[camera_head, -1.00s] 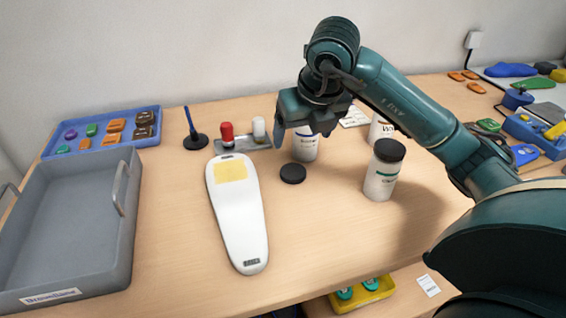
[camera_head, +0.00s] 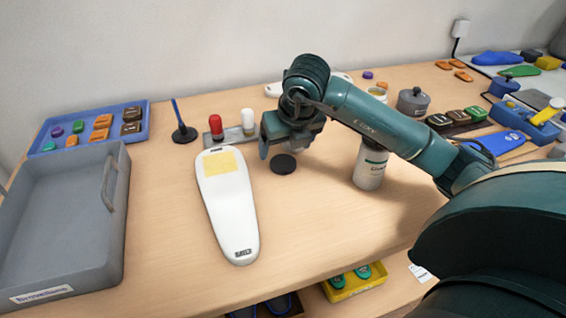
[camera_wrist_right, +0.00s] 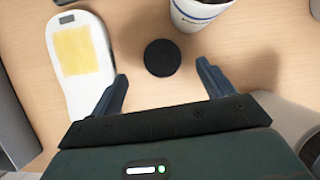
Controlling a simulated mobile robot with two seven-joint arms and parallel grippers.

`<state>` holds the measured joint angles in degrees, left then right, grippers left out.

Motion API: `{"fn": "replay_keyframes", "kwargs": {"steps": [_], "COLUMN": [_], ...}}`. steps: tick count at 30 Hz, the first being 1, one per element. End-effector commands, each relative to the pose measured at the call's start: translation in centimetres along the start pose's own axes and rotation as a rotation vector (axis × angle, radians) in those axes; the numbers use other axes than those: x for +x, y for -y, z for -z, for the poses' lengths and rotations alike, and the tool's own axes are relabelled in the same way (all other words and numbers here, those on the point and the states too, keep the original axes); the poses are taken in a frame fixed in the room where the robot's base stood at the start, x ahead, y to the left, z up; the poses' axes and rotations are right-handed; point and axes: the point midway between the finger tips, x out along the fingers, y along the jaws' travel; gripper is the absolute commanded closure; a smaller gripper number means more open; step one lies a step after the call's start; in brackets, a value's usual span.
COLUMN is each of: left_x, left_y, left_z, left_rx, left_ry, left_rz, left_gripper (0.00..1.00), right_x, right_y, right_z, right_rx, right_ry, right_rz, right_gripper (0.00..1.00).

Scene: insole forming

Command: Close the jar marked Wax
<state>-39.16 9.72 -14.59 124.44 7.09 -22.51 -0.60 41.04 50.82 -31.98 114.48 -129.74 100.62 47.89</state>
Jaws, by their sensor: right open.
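A round black lid (camera_head: 283,164) lies flat on the table; it also shows in the right wrist view (camera_wrist_right: 162,58). My right gripper (camera_head: 288,142) is open and empty, low behind the lid in the head view. In the right wrist view its fingers stand apart on either side just short of the lid. A white jar with blue print (camera_wrist_right: 200,12) stands just beyond the lid there. Its print is too small to read, and my gripper and arm hide it in the head view. I cannot read the word Wax now. My left gripper is not in view.
A white insole-shaped board (camera_head: 230,215) with a yellow patch lies left. A holder with a red and a white knob (camera_head: 216,128) stands behind it. A grey tray (camera_head: 117,225) is far left.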

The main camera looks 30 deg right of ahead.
Motion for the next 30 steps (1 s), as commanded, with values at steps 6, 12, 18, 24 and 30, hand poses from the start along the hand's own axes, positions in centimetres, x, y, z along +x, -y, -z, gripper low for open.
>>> {"fn": "replay_keyframes", "kwargs": {"steps": [6, 12, 18, 24, 30], "left_x": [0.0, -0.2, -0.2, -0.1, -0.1], "left_y": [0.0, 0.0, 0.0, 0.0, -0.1], "left_z": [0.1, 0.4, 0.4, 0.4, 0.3], "left_rx": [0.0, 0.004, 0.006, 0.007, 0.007], "left_ry": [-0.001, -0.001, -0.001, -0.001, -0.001], "left_rz": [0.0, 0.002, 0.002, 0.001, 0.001], "left_gripper": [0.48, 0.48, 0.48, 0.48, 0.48], "right_x": [0.2, 2.9, 5.0, 5.2, 5.2], "right_y": [0.0, 0.2, 0.2, 0.3, 0.2], "right_z": [0.0, 0.4, 0.3, 0.3, 0.3], "right_rx": [0.001, 0.002, 0.001, 0.0, 0.0], "right_ry": [-0.002, -0.006, -0.001, 0.0, 0.0], "right_rz": [0.0, 0.0, 0.0, 0.0, 0.0], "right_gripper": [0.2, 0.2, 0.2, 0.2, 0.22]}}
